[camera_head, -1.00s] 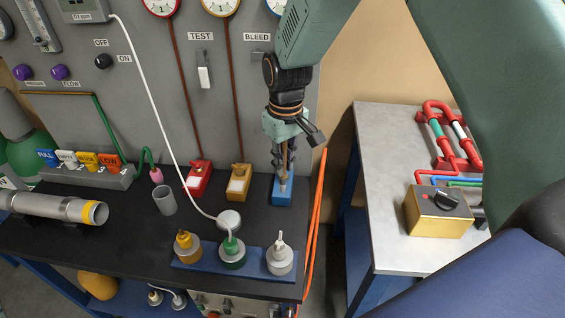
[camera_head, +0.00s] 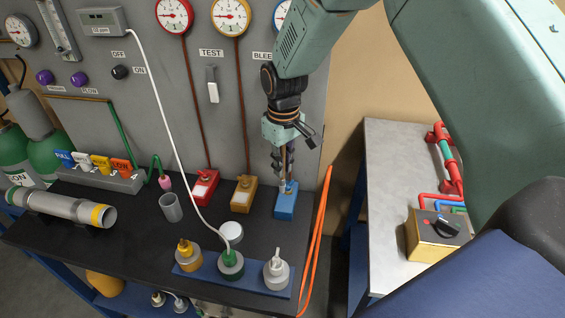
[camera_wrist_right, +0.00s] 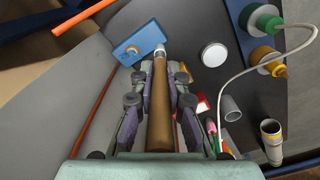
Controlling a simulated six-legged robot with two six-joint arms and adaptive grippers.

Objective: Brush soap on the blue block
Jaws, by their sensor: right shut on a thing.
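The blue block (camera_head: 286,206) stands near the right end of the dark bench; it also shows in the right wrist view (camera_wrist_right: 138,43). My right gripper (camera_head: 283,172) is above it, pointing down. It is shut on a brush with a brown handle (camera_wrist_right: 159,108). The brush's pale tip (camera_wrist_right: 160,51) is at the block's top, by its edge in the wrist view; I cannot tell whether it touches. Whether there is soap on the block is too small to tell. My left gripper is not in view.
Left of the blue block stand a yellow block (camera_head: 243,196) and a red block (camera_head: 204,187). A white round dish (camera_head: 231,232), a grey cup (camera_head: 171,207) and a blue rack (camera_head: 258,279) with several capped fittings share the bench. Orange hoses (camera_head: 318,243) hang beside its right edge.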

